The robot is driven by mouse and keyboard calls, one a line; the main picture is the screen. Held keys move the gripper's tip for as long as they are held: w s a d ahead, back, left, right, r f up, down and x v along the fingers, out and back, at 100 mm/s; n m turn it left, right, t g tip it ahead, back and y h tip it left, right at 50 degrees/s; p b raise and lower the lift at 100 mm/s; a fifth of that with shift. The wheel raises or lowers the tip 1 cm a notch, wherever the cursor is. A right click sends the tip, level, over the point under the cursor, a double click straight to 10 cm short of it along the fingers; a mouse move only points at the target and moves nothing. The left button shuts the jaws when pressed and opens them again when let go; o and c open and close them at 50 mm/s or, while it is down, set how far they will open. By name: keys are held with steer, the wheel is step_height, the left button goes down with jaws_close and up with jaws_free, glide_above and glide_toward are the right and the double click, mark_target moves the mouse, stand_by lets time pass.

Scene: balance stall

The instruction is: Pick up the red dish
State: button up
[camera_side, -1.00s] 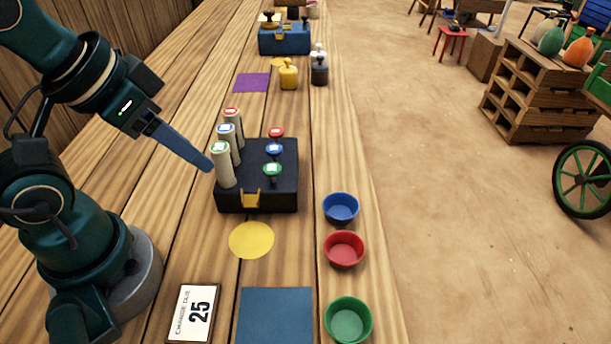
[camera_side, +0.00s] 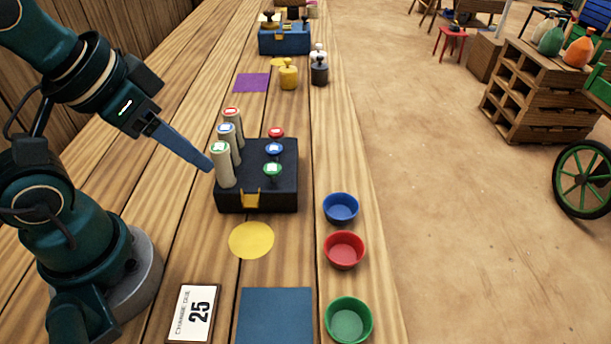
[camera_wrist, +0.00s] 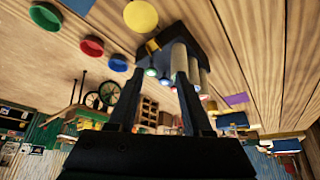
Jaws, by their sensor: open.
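The red dish (camera_side: 344,250) is a small round open bowl on the wooden table, between the blue dish (camera_side: 340,207) and the green dish (camera_side: 348,320). It looks empty. It also shows in the wrist view (camera_wrist: 92,46), at the upper left. My gripper (camera_side: 210,167) is in the air at the left edge of the black box with buttons, up and to the left of the red dish and well apart from it. In the wrist view the two fingers (camera_wrist: 155,103) stand apart with nothing held between them.
The black box (camera_side: 257,185) carries cream cylinders and coloured knobs. The dishes stand near the table's right edge. Bare wood separates the box from them.

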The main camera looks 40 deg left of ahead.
steer(key=shift+c, duration=0.3)
steer(key=shift+c, duration=0.6)
steer(key=w+r+m, duration=0.2)
steer(key=w+r, duration=0.1)
steer(key=w, duration=0.1)
steer(key=m+g+y, duration=0.1)
steer(key=m+g, duration=0.2)
steer(key=m, duration=0.8)
glide_above(340, 262)
steer(key=s, duration=0.1)
steer(key=f, duration=1.3)
steer(key=shift+s+d+f, duration=0.1)
steer(key=shift+s+d, duration=0.1)
steer(key=shift+d, duration=0.15)
steer(key=shift+x, duration=2.4)
jaws_close()
